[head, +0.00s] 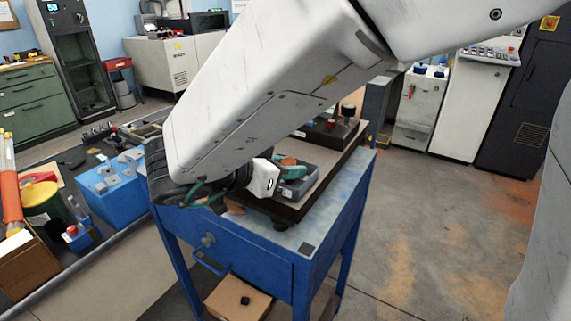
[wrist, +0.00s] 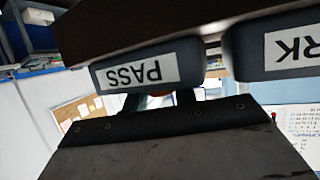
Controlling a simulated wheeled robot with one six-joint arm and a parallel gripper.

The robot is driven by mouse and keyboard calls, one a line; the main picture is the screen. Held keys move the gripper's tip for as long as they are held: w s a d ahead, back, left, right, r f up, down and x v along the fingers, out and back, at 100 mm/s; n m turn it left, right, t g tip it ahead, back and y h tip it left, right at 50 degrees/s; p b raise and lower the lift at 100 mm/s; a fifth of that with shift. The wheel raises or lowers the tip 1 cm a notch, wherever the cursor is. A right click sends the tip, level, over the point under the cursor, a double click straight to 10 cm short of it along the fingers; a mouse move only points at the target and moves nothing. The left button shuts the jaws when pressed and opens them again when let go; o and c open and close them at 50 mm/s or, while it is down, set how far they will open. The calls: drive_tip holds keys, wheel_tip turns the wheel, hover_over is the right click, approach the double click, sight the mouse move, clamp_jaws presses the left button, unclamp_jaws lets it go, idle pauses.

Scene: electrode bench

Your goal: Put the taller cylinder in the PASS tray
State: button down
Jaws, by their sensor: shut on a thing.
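My gripper (head: 288,172) has green fingers and is shut on a copper-coloured cylinder (head: 288,161), whose top shows between them. The cylinder is at a dark grey tray (head: 299,188) on the bench; whether it touches the tray floor is hidden. In the wrist view, the tray labelled PASS (wrist: 135,72) appears upside down just beyond my gripper, with a bit of orange-brown below its edge. I cannot tell from the head view whether the held cylinder is the taller one.
A second tray (wrist: 285,50), its label ending in RK, is beside the PASS tray. The blue bench (head: 255,262) carries a dark board, with a dark upright piece (head: 347,110) and a red knob (head: 331,124) farther back. My arm hides the bench's left part.

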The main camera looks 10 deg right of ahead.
drive_tip(key=c, duration=1.4)
unclamp_jaws()
drive_tip(key=shift+f, duration=0.15)
